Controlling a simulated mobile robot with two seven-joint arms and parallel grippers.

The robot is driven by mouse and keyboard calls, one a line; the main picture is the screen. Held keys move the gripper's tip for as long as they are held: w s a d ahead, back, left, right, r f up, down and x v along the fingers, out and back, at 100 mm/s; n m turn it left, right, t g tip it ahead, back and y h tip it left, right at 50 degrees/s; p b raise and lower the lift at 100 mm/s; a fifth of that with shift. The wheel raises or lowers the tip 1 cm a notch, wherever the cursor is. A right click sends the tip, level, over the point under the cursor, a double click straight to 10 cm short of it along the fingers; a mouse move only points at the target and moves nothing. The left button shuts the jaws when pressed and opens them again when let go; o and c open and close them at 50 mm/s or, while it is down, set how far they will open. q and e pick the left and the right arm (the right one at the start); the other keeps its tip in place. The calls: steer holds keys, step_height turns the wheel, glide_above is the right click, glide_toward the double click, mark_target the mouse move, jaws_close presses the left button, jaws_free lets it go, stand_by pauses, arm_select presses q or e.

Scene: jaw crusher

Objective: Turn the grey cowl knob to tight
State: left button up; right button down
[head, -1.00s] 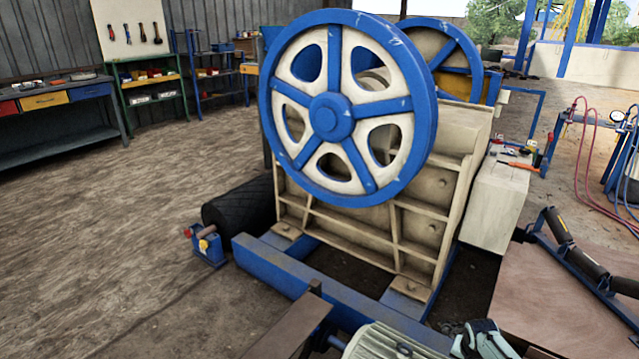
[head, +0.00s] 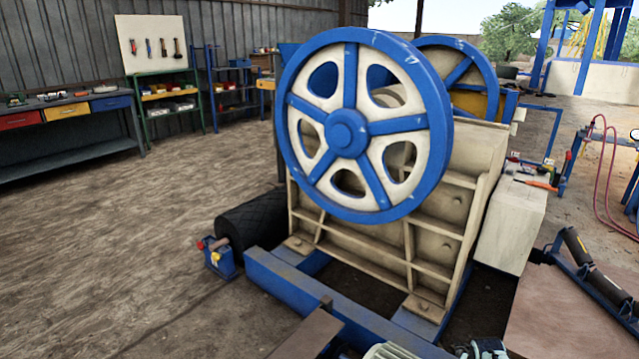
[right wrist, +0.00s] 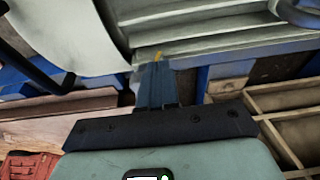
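The grey cowl knob cannot be made out in either view. A grey-green ribbed motor (head: 392,352) shows only its top at the bottom edge of the head view. In the right wrist view a large grey ribbed body (right wrist: 225,35) fills the top, with a smooth rounded grey part (right wrist: 75,35) at its left. My right gripper (right wrist: 156,68) points toward it, its blue-grey fingers close together with nothing visible between them. A small yellow spot shows just beyond the tips. Part of my right arm shows at the head view's bottom edge. My left gripper is not in view.
The jaw crusher's blue-and-cream flywheel (head: 366,125) stands in the middle above a blue base frame (head: 330,305). A pale block (head: 512,225) with tools on top stands right of it. A workbench (head: 70,125) stands far left.

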steer(key=shift+s+f, duration=0.3)
steer(key=shift+f, duration=0.25)
steer(key=shift+s+a+p, duration=0.15)
steer(key=shift+a+p, duration=0.05)
steer(key=shift+p, duration=0.35)
step_height(320, 180, up, 6)
steer(key=p, duration=0.1)
steer(key=shift+w+r, duration=0.2)
steer(key=shift+r+p, duration=0.1)
steer(key=shift+p, duration=0.25)
